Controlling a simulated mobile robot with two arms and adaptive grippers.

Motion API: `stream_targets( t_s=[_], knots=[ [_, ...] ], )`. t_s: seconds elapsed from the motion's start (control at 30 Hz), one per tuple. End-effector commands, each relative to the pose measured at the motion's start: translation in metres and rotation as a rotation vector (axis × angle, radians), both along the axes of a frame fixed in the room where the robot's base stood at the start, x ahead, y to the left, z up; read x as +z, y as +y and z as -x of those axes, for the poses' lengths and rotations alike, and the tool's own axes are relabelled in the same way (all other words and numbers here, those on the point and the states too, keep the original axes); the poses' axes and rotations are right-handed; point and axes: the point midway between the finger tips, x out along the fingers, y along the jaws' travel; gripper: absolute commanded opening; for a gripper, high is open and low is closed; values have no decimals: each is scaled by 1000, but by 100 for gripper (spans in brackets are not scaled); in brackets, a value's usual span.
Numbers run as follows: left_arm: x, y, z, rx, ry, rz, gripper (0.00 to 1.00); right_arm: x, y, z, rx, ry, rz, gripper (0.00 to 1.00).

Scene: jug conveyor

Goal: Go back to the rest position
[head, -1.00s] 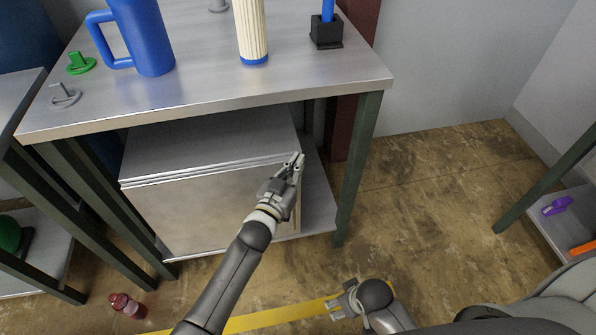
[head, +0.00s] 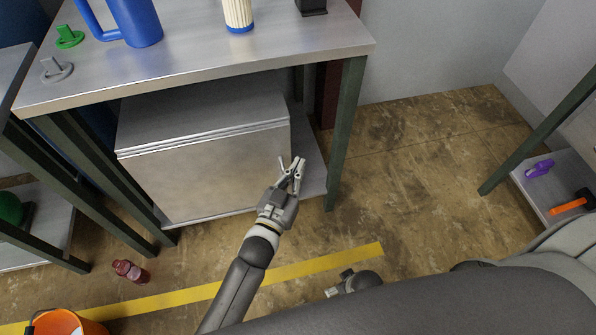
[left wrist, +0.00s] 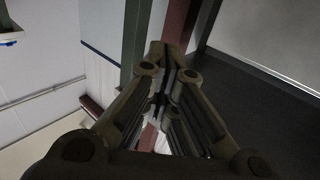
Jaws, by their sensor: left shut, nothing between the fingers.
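My left gripper (head: 294,166) is in the middle of the head view, in front of the workbench's lower shelf and below its top. It is shut and holds nothing. In the left wrist view its fingers (left wrist: 166,62) come together at the tips. My right gripper (head: 338,286) shows low in the head view, over the floor near the yellow line. It is partly hidden by my own body, and its jaws are too small to read.
A metal workbench (head: 200,72) carries a blue jug (head: 138,22), a ribbed cream cylinder (head: 238,14) and a green part (head: 69,38). A metal box (head: 205,165) fills its lower shelf. A red bottle (head: 130,271) and an orange bucket (head: 62,322) are on the floor.

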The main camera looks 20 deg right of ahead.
Motion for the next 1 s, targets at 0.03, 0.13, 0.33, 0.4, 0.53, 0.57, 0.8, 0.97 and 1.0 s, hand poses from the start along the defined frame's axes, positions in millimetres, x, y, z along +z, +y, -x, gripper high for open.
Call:
stream_targets(
  t_s=[0.03, 0.13, 0.33, 0.4, 0.53, 0.57, 0.8, 0.97, 1.0],
  knots=[
    [0, 0, 4, 0, 0, 0, 0, -1, 0, 0, 0, 0, 0, 77],
    [0, 1, 8, 0, -1, 1, 0, -3, 0, 2, 0, 1, 0, 77],
    [-1, 1, 9, 2, 2, -1, 0, -3, 0, 2, 1, 1, -1, 77],
    [-8, 7, 9, 14, 22, -14, 0, -3, 0, 2, 1, 1, -1, 77],
    [-50, 38, 9, 81, 135, -82, 0, -3, 0, 2, 0, 1, -1, 77],
    [-66, 50, 11, 103, 176, -106, 0, -3, 0, 2, 0, 1, -1, 77],
    [-194, 167, 62, 285, 581, -328, 0, -3, 0, 2, 0, 1, -1, 77],
    [-258, 241, 126, 365, 849, -456, 0, -3, 0, 2, 0, 1, 0, 77],
    [-270, 258, 143, 379, 911, -484, 0, -3, 0, 2, 0, 1, 0, 77]
  ],
)
